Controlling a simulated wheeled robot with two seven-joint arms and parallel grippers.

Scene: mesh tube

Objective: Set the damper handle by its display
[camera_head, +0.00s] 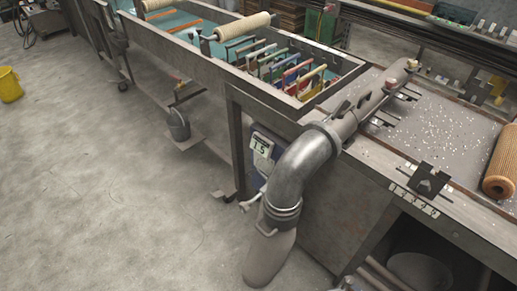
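A display (261,148) with a dark label on top is mounted on a blue-edged unit at the end of the long trough, left of a grey duct. Its large figures look like 1.5, though the point is hard to make out. A small pale lever (251,201) sticks out left of the duct, near its lower clamp; I cannot tell whether it is the damper handle. A black bracket plate (429,178) stands on the bench edge, above a white strip of numbers (413,201) that are small and partly unclear. Neither of my grippers is in view.
The bent grey duct (303,164) stands in front of the bench and runs up right across it. Several coloured frames (285,70) sit in the trough. An orange mesh roll (501,165) lies at far right. The floor (110,190) at left is clear; a yellow bucket (10,84) stands far left.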

